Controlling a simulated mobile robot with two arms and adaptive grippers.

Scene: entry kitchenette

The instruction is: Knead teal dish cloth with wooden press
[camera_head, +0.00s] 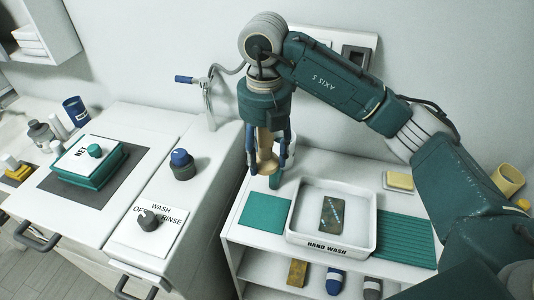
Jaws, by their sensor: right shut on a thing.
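My right gripper (268,160) points down above the back left of the white counter, left of the basin. It is shut on the wooden press (266,144), a tan upright piece between its blue fingers. The press's lower end is partly hidden by the fingers. A dark greenish cloth-like piece with light and brown marks (333,214) lies flat in the white HAND WASH basin (297,241). A plain teal square (265,212) lies flat left of the basin. I cannot tell for certain which is the teal dish cloth. My left gripper is not in view.
A ribbed teal mat (405,240) lies right of the basin, with a yellow sponge (399,181) behind it. A tap (208,100) and a blue-topped knob (182,164) stand left. A teal-sided NET box (88,165) sits on the left counter. Several items fill the shelf below.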

